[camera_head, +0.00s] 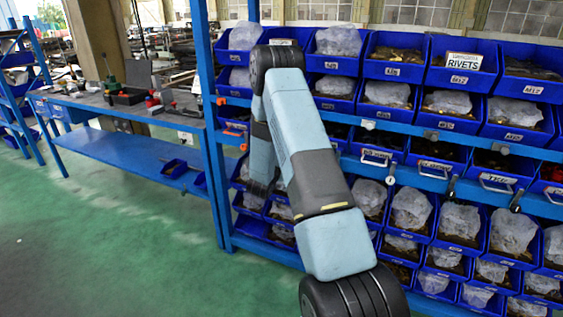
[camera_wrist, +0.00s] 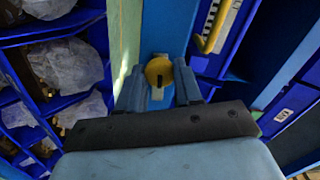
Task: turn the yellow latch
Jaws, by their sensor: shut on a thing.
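The yellow latch (camera_wrist: 159,70) is a small round knob with a dark slot, on a blue upright in the wrist view. A pale plate shows just below it. In the head view my arm reaches out to the shelf rack, and I cannot make out the latch there.
Blue bins (camera_head: 388,92) with bagged parts fill the rack (camera_head: 206,100) around and right of my arm. A blue workbench (camera_head: 130,112) with tools stands at the left. The green floor (camera_head: 100,240) in front is clear. A yellow handle (camera_wrist: 214,30) is right of the latch.

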